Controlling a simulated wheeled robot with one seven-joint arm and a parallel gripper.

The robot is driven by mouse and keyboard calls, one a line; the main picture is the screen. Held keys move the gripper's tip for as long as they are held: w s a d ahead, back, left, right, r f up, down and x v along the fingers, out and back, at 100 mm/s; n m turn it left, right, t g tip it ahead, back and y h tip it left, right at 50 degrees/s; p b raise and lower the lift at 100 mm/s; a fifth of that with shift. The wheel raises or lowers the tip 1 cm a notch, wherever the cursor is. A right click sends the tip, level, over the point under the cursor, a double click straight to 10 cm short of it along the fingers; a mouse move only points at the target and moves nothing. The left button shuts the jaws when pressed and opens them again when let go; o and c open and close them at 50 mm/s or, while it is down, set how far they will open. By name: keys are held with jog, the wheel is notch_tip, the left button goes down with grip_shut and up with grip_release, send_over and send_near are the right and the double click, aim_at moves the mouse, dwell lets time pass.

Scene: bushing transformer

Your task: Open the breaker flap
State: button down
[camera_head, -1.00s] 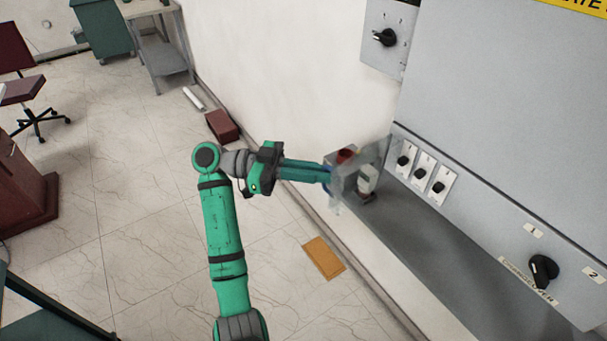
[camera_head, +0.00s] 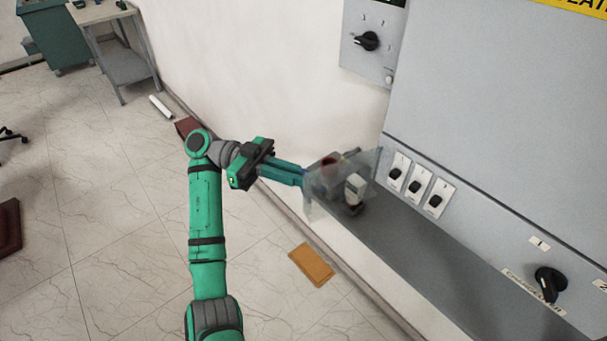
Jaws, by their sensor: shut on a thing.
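The breaker flap (camera_head: 328,186) is a clear, see-through cover at the left end of the grey cabinet. It stands out from the cabinet, tilted toward my arm. Behind it I see a small pale breaker part (camera_head: 354,189) and a dark red part (camera_head: 329,163), both blurred by the clear cover. My gripper (camera_head: 304,181) reaches in from the left, and its blue-green fingers are shut at the flap's left side. The exact spot where the fingertips hold the flap is hard to make out.
The grey cabinet (camera_head: 480,100) fills the right side, with a row of small switches (camera_head: 417,186) and a black rotary knob (camera_head: 550,284). Another knob (camera_head: 367,41) is on a wall box above. A tan mat (camera_head: 311,264) lies on open floor. A grey table (camera_head: 117,50) stands far back.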

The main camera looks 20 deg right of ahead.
jog(key=shift+d, duration=0.35)
jog(key=c, duration=1.9)
grip_release()
jog(key=shift+a, duration=0.35)
jog(key=v, duration=1)
jog(key=shift+w+a, duration=0.25)
